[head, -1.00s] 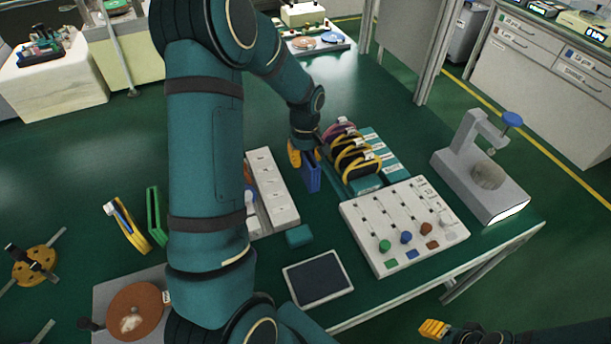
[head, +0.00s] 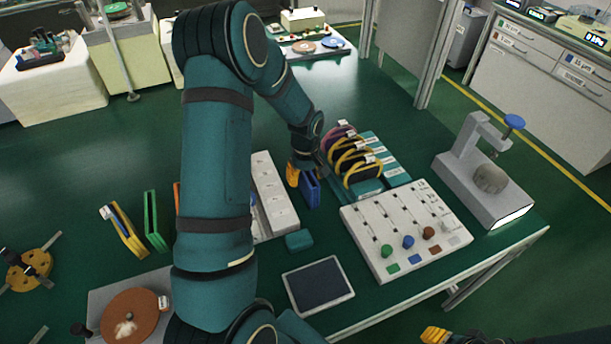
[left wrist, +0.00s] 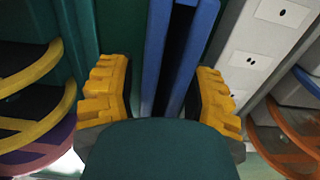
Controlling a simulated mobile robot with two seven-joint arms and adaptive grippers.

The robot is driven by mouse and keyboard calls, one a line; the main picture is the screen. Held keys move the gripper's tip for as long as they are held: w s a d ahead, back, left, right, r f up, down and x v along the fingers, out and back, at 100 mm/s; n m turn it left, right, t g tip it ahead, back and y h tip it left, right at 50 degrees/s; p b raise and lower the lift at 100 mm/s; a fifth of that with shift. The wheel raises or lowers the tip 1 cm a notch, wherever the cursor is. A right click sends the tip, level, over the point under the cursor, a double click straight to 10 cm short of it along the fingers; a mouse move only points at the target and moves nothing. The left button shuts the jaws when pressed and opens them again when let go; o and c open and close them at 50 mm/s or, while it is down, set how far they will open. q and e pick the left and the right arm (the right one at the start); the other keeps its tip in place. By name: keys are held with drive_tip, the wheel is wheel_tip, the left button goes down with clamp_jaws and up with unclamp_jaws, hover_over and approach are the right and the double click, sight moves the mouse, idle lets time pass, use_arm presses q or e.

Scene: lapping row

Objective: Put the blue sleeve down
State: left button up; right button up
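The blue sleeve (head: 311,189) is a thin upright holder with a dark slot, between the white block and the rack of yellow-rimmed sleeves. Its lower end looks to be at the green table top; contact is hard to confirm. My left gripper (head: 303,175) is at its upper part. In the left wrist view, the yellow fingers of my left gripper (left wrist: 158,100) stand apart on either side of the blue sleeve (left wrist: 155,50), with a narrow gap at the left finger. My right gripper (head: 434,334) is at the bottom edge, away from the sleeve; its finger opening is unclear.
The rack of yellow-rimmed sleeves (head: 352,160) is close on the right, the white block (head: 275,195) close on the left. A teal block (head: 299,240), a dark tablet (head: 318,283) and a white panel with knobs (head: 405,230) are nearer me.

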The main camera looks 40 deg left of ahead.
use_arm(q)
drive_tip(key=shift+r, duration=0.15)
drive_tip(key=shift+r, duration=0.3)
wheel_tip(320, 180, up, 12)
drive_tip(key=p, duration=0.2)
drive_tip(key=shift+f+p, duration=0.2)
drive_tip(key=shift+p, duration=0.15)
